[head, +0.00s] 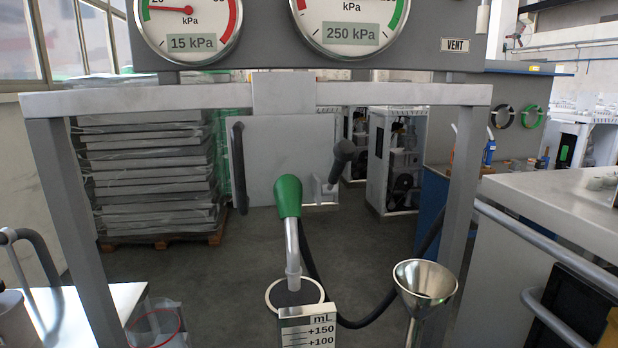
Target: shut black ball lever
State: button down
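A black lever with a rounded knob end (343,152) sticks out at the right edge of the grey panel (268,140) under the gauges. Its knob is up, and its stem slants down and left to a small bracket. I cannot tell from this view whether its valve is open or shut. A long black upright bar handle (238,168) is on the panel's left edge. A green nozzle (288,197) hangs in front of the panel, its metal spout pointing down into a round-mouthed measure (308,318) marked in mL. My gripper is not in view.
Two gauges above read 15 kPa (188,25) and 250 kPa (350,25). A metal funnel (425,283) stands at the lower right, with a black hose (365,318) near it. Grey frame posts (72,230) flank the panel. A counter (560,215) is on the right.

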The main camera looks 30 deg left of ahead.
aim_at(345, 151)
jog(key=u, duration=0.8)
jog(key=k, duration=1.3)
jog(key=z, duration=0.6)
jog(key=i, duration=0.65)
jog(key=u, duration=0.2)
